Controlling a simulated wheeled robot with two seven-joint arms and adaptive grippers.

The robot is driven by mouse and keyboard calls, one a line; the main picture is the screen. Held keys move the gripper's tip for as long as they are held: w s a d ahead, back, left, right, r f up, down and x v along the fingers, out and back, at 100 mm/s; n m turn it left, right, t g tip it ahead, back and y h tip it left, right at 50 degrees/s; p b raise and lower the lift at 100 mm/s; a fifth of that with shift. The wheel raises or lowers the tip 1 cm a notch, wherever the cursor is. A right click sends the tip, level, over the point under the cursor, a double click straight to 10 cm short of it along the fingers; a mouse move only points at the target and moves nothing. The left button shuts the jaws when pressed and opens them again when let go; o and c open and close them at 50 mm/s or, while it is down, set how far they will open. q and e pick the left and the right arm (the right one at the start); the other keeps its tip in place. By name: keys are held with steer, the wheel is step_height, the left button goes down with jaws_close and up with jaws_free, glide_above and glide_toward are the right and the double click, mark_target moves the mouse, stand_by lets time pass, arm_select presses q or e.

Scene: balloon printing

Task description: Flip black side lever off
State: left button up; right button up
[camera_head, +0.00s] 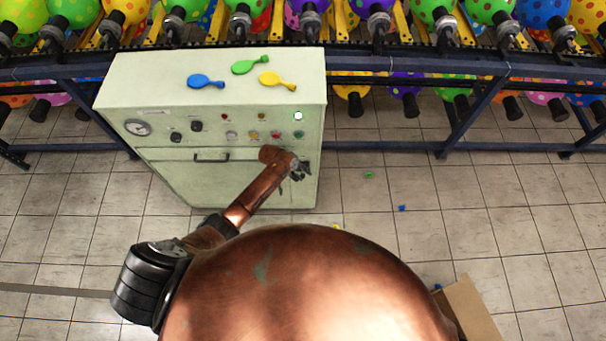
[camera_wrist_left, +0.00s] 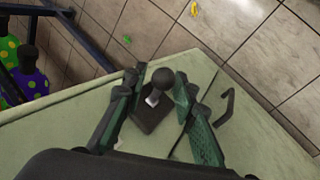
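The black side lever (camera_wrist_left: 163,88) has a round knob and a dark square base on the pale green cabinet side. In the left wrist view it stands between the two green-padded fingers of my left gripper (camera_wrist_left: 160,94). The fingers are spread on both sides of the lever, with space visible around the knob; I cannot tell if either one touches it. In the head view my left gripper (camera_head: 300,170) is at the right edge of the cabinet (camera_head: 225,115), and the lever cannot be made out there. My right gripper is not in view.
The cabinet front has a gauge (camera_head: 138,128), knobs, lights and a black handle (camera_head: 211,157). Blue (camera_head: 206,81), green and yellow balloons lie on top. A rack (camera_head: 460,125) with balloons stands behind. A cardboard box (camera_head: 468,308) is at lower right. Floor right of the cabinet is mostly clear.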

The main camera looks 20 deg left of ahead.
arm_select(q)
jaws_close()
stand_by(0.3)
